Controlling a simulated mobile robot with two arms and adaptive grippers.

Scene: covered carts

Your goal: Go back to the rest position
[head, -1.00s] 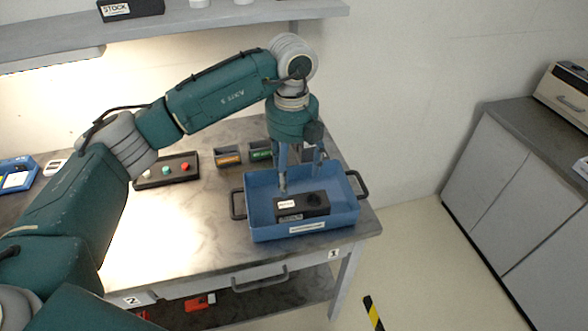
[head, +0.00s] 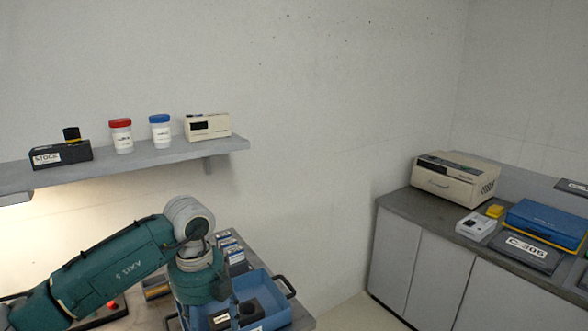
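My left arm comes in from the lower left, and its wrist hangs over the left part of a blue tray (head: 268,284). My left gripper (head: 209,316) points down at the bottom edge of the view, its fingers apart and partly cut off. A black box with a white label (head: 250,312) lies in the tray, to the right of the fingers; nothing shows between them. My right gripper is not in view.
A wall shelf (head: 150,164) above the arm holds a STOCK box (head: 60,155), two lidded jars and a beige device (head: 208,126). Small boxes (head: 230,250) stand behind the tray. A grey counter (head: 420,206) at right carries a printer-like machine (head: 455,178) and a blue case (head: 545,225).

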